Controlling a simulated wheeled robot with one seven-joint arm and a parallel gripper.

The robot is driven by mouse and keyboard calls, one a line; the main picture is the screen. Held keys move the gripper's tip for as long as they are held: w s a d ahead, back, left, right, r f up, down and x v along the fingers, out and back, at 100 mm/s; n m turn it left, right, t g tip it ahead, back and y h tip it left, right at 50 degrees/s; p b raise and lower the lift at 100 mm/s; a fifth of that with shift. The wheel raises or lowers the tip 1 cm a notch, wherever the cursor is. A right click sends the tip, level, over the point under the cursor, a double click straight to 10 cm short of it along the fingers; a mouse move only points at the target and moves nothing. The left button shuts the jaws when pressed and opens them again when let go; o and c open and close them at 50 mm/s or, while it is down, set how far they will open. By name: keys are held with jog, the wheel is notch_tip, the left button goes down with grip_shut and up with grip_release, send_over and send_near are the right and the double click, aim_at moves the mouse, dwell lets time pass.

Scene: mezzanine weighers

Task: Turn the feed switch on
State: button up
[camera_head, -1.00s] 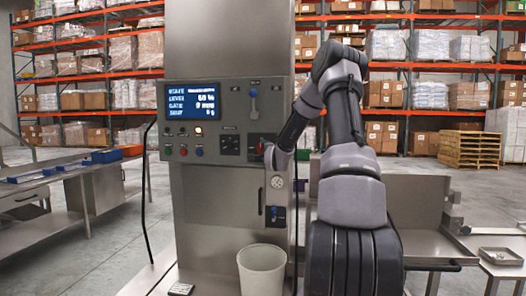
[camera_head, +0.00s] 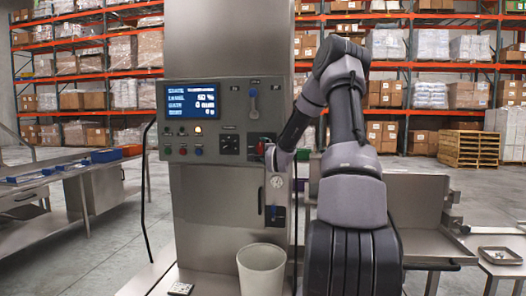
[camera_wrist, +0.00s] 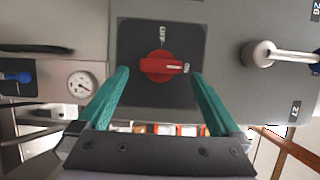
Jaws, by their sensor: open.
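The red rotary switch (camera_wrist: 160,66) sits on a dark square plate (camera_wrist: 135,40) in the wrist view. The white line on its knob points right, towards a small mark; another small label stands above the knob. My gripper (camera_wrist: 158,75) is open, with one teal finger on each side of the knob. I cannot tell whether the fingers touch it. In the head view the red switch (camera_head: 261,147) shows at the right edge of the grey control panel (camera_head: 215,125), partly hidden by my wrist; my fingers are hidden there.
The panel carries a lit blue display (camera_head: 191,100), a blue-tipped lever (camera_head: 253,93), several buttons and a black selector (camera_head: 229,144). A pale bucket (camera_head: 261,268) stands below. A metal bench (camera_head: 85,190) is at left.

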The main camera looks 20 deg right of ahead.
jog(key=v, duration=0.9)
jog(key=shift+d, duration=0.1)
jog(key=s+a+r+n+g+y, duration=0.1)
jog(key=s+a+r+n+g, duration=0.2)
jog(key=s+a+n, duration=0.25)
jog(key=s+a+r+n+g+y, duration=0.1)
jog(key=s+a+r+n+g, duration=0.25)
jog(key=s+a, duration=0.35)
jog(key=s+a+n+g+y, duration=0.2)
jog(key=s+a+n, duration=0.1)
jog(key=s, duration=0.9)
jog(key=s+a+n+g+y, duration=0.2)
jog(key=s+a+n, duration=0.2)
jog(key=s, duration=0.8)
jog(key=shift+s+a+r, duration=0.4)
jog(key=shift+a, duration=0.15)
